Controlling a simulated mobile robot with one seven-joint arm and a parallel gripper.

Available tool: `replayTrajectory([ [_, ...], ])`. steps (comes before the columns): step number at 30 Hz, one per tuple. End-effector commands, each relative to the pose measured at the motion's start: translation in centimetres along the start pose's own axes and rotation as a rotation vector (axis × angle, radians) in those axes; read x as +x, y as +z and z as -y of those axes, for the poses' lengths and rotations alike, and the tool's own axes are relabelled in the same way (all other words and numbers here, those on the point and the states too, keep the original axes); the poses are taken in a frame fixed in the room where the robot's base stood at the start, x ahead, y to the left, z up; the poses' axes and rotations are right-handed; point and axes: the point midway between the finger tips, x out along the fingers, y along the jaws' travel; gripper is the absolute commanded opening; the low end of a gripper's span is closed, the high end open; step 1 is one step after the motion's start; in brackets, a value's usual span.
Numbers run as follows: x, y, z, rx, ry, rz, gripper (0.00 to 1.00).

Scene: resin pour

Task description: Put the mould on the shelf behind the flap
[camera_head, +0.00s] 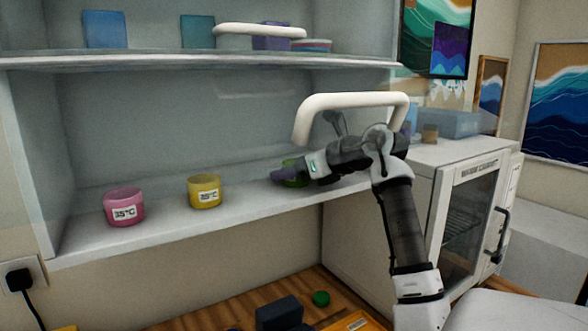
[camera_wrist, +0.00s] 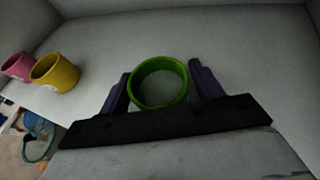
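The green mould (camera_wrist: 160,82), round and open-topped, sits between my gripper's two dark fingers in the wrist view. In the head view, only part of the green mould (camera_head: 292,181) shows behind my gripper (camera_head: 285,175), at the right part of the lower shelf (camera_head: 160,222). It appears to rest on the shelf. The fingers lie close on either side of it in the wrist view (camera_wrist: 160,75); I cannot tell whether they press on it. A white handle (camera_head: 350,101) stands out above my wrist; the flap panel itself is hard to make out.
A pink cup (camera_head: 124,207) and a yellow cup (camera_head: 205,191), both labelled 35°C, stand left on the lower shelf. A second white handle (camera_head: 258,30) crosses the upper shelf. A white glass-doored cabinet (camera_head: 425,195) stands right. A green lid-like disc (camera_head: 320,298) lies on the wooden worktop.

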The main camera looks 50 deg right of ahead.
Motion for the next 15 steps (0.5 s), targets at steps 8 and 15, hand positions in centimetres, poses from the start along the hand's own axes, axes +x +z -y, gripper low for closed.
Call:
replayTrajectory([
  [8, 0.0, 0.0, 0.0, 0.000, 0.000, 0.000, 0.73],
  [15, -1.8, 0.0, 0.1, 0.000, -0.005, 0.000, 0.73],
])
